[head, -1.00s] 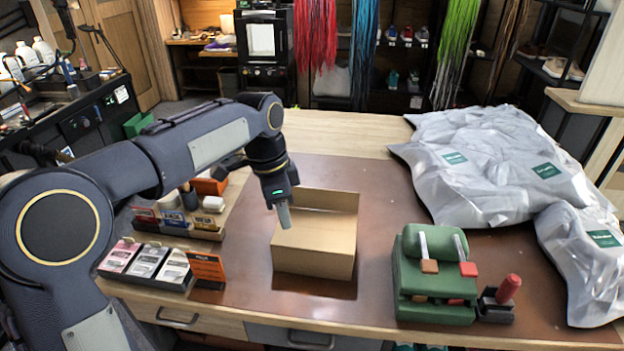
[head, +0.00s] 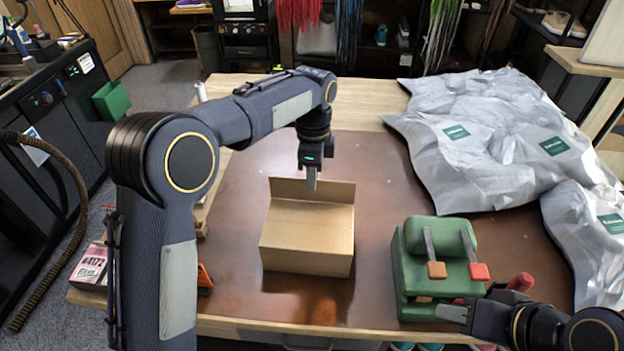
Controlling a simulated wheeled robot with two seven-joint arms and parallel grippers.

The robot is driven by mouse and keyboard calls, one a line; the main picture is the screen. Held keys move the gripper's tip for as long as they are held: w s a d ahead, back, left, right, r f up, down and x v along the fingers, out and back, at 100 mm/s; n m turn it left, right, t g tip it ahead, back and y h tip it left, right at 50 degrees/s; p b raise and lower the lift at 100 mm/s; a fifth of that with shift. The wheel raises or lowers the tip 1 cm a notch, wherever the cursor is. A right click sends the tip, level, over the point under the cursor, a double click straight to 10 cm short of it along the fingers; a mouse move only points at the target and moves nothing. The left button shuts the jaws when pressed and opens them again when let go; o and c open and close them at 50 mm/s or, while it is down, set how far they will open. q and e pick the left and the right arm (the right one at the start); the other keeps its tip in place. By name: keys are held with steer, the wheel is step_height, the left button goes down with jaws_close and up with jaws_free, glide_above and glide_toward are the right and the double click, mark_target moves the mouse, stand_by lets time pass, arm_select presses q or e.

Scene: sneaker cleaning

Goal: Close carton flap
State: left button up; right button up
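The brown cardboard carton (head: 306,248) stands on the brown mat in the middle of the table. Its rear flap (head: 325,191) stands up along the far edge, and the top in front of it looks mostly covered by cardboard. My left gripper (head: 311,181) points down at the rear flap, its tip overlapping the flap's upper edge. Its fingers look together with nothing between them. I cannot tell whether it touches the flap. My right gripper (head: 455,313) is low at the right, in front of the green stand and apart from the carton. Its finger opening is not clear.
A green stand (head: 440,262) with brush-like tools is right of the carton. Silvery bags (head: 480,150) cover the table's right side. A pink-labelled box (head: 90,266) is at the left edge, partly behind my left arm. The brown mat (head: 375,185) is bare behind the carton.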

arm_select(q)
steer(key=shift+f, duration=1.2)
jaws_close()
